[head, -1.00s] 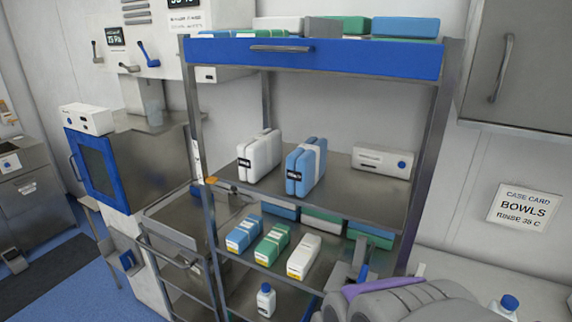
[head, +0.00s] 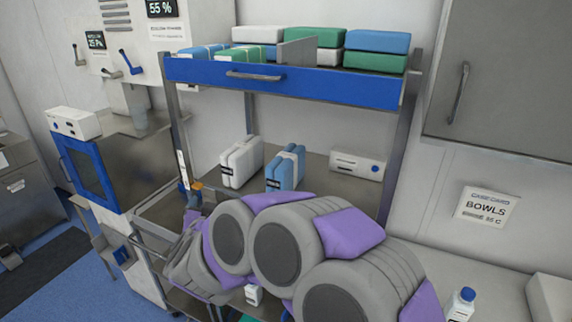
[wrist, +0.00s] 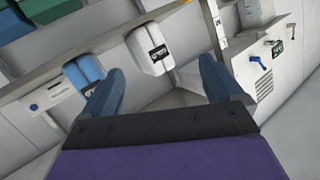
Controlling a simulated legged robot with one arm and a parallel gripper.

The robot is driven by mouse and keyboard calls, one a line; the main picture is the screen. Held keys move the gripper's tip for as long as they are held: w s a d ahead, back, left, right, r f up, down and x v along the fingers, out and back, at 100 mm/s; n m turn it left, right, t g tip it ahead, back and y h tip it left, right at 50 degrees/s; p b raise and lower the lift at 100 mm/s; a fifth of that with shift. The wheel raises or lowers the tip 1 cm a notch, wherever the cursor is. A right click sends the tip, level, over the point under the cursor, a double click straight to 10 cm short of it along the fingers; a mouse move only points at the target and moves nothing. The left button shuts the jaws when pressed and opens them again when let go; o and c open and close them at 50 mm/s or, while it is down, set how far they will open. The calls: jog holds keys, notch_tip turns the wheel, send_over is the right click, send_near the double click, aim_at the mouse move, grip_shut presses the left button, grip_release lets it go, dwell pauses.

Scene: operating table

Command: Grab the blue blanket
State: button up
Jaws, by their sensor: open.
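A blue folded blanket-like bundle with a pale band (head: 286,168) stands upright on the middle shelf, right of a white one (head: 241,162). In the wrist view, the blue bundle (wrist: 83,74) is beyond my left-hand finger, which is close to it in the picture. The white bundle (wrist: 149,50) shows between the fingers. My gripper (wrist: 160,75) is open and empty, its two blue-grey fingers wide apart. In the head view my grey and purple arm covers the front of the shelf and the lower shelf, and the fingers are hard to make out.
The shelf's blue top drawer (head: 290,82) is overhead, with blue, green and white packs on top. A white box (head: 357,166) stands right of the bundles. Metal posts (head: 402,150) bound the shelf. A bottle (head: 461,303) stands on the right counter.

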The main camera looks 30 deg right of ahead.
aim_at(274, 179)
jog(key=s+d+r+m+g+h+p, duration=0.2)
jog(key=s+d+m+g+h, duration=0.15)
jog(key=d+h, duration=0.55)
jog(key=x, duration=1)
jog(key=shift+d+f, duration=0.25)
jog(key=shift+d, duration=0.1)
jog(key=shift+w+x, duration=0.2)
jog(key=shift+x, duration=2.85)
jog(key=shift+a, duration=0.2)
jog(key=c, duration=1.3)
jog(key=shift+r, duration=0.1)
